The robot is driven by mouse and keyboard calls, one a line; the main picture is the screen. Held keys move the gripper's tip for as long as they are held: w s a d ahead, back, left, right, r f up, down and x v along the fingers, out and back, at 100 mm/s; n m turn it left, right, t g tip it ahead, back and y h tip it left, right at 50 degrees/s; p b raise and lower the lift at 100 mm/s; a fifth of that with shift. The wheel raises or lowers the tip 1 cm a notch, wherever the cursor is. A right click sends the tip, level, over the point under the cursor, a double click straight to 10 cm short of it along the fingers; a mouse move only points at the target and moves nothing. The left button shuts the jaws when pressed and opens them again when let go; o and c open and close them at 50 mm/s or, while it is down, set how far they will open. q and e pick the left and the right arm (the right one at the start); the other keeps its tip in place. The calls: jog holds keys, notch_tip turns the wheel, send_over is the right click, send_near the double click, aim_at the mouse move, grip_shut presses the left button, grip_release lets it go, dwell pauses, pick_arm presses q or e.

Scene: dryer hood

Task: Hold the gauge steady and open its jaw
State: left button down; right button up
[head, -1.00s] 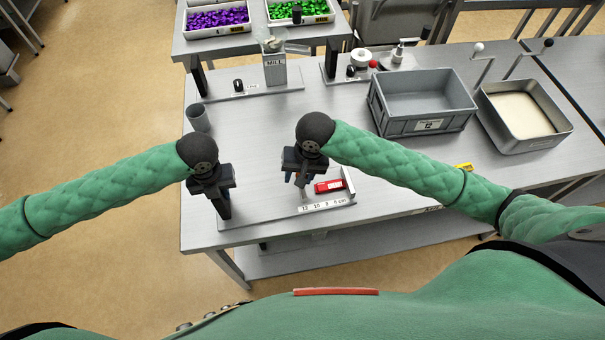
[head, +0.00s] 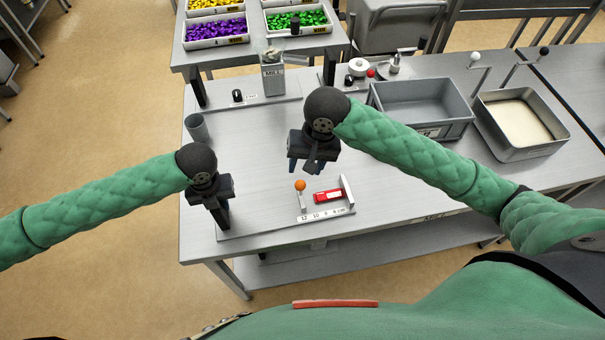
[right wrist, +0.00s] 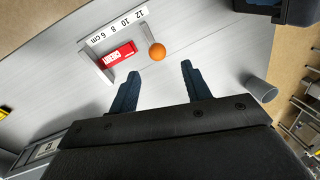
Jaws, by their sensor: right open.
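The gauge (head: 275,222) is a flat plate near the table's front edge with a scale marked 12, 10, 8, 6 cm. Its jaw with an orange ball knob (head: 300,186) stands near the 12 mark; the knob also shows in the right wrist view (right wrist: 157,51). A red block (head: 328,196) lies between this jaw and the upright end plate (head: 347,192), with a gap on the knob's side. My right gripper (head: 301,168) is open and empty, above and behind the knob, apart from it. My left gripper (head: 214,203) is at the gauge's black post (head: 223,214); its fingers are mostly hidden.
A grey cup (head: 196,127) stands at the left edge. A grey crate (head: 422,108) and a metal pan (head: 520,120) stand at the right. The table's middle is clear.

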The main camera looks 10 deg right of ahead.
pick_arm(q)
jog(key=shift+s+f, duration=0.2)
jog(key=shift+f, duration=0.2)
pick_arm(e)
jog(key=shift+d+r, duration=0.15)
jog(key=shift+r, duration=0.75)
pick_arm(q)
jog(key=c, duration=1.1)
grip_release()
jog(key=shift+w, duration=0.1)
jog(key=shift+w+r, duration=0.1)
jog(key=shift+r, duration=0.05)
